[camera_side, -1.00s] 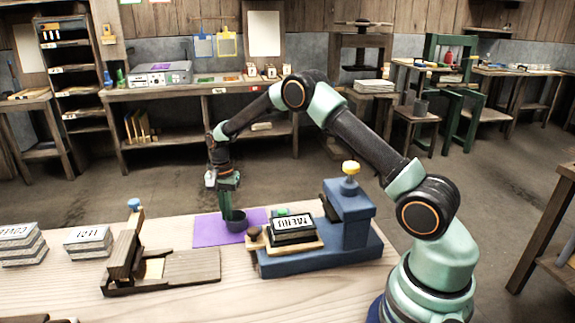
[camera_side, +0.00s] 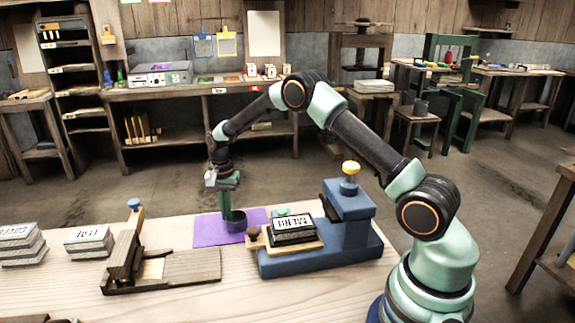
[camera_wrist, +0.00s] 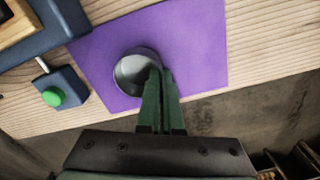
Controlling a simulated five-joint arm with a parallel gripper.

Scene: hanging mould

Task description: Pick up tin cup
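The tin cup (camera_side: 237,226) is small, dark grey and round, and stands upright on the purple mat (camera_side: 206,232). In the wrist view the cup (camera_wrist: 132,75) is seen from above, open and apparently empty, on the mat (camera_wrist: 200,45). My gripper (camera_wrist: 160,73) has two green fingers close together at the cup's right rim, one on the inner side and one on the outer side, with the thin wall between their tips. The exact contact is partly hidden by the fingers.
A blue press (camera_side: 345,235) with a dark plate stands right of the mat. A wooden stand (camera_side: 125,260) sits to the left, with grey lettered blocks (camera_side: 88,238) beyond it. In the wrist view a blue block with a green knob (camera_wrist: 53,97) is left of the cup.

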